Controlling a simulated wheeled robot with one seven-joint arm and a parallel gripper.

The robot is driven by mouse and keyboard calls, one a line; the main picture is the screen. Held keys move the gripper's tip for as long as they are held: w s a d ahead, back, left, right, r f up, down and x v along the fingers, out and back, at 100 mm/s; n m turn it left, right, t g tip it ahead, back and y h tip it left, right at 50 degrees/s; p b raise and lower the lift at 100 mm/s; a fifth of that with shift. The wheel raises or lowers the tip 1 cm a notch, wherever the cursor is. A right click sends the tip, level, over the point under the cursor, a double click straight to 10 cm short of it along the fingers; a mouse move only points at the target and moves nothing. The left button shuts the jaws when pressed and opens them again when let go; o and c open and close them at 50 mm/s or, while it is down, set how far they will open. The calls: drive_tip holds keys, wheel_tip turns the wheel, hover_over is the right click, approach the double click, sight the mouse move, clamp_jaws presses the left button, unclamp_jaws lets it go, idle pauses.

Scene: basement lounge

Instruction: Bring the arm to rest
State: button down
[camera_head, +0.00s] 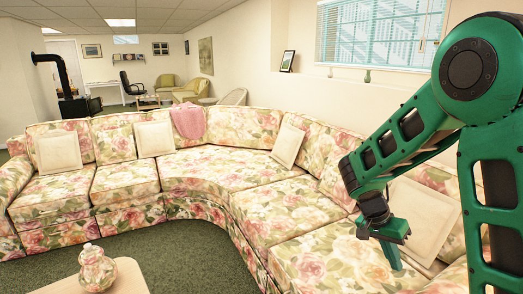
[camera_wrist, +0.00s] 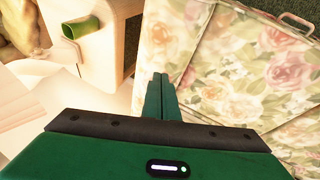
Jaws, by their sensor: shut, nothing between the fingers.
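My arm (camera_head: 415,135) is green and bent, entering from the right side of the head view. It reaches down over the floral sofa (camera_head: 265,205). My gripper (camera_head: 395,258) points downward above the sofa's right seat section. In the wrist view my gripper (camera_wrist: 161,88) has its two green fingers together, with nothing between them. Floral fabric (camera_wrist: 235,70) fills the right of the wrist view, beyond the fingers. I cannot tell the exact gap between fingertips and fabric.
A patterned jar (camera_head: 96,270) stands on a light table (camera_head: 131,278) at lower left. Cream cushions (camera_head: 287,146) and a pink cloth (camera_head: 188,121) lie on the sofa. The wrist view shows a green cylinder (camera_wrist: 80,27) beside a pale surface. Carpet (camera_head: 190,262) in front is clear.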

drive_tip(key=s+d+r+n+y, duration=0.1)
drive_tip(key=s+d+r, duration=0.25)
drive_tip(key=s, duration=0.25)
drive_tip(key=s+d+r+n+y, duration=0.1)
drive_tip(key=s+d+r+y, duration=0.1)
drive_tip(key=s+r, duration=0.3)
drive_tip(key=s+a+r+n+y, duration=0.1)
drive_tip(key=s, duration=0.6)
drive_tip(key=s+n+t+y, duration=0.1)
drive_tip(key=s, duration=0.6)
drive_tip(key=shift+s+a+r+y, duration=0.3)
drive_tip(key=shift+s+a+r, duration=0.05)
drive_tip(key=shift+s+r, duration=0.05)
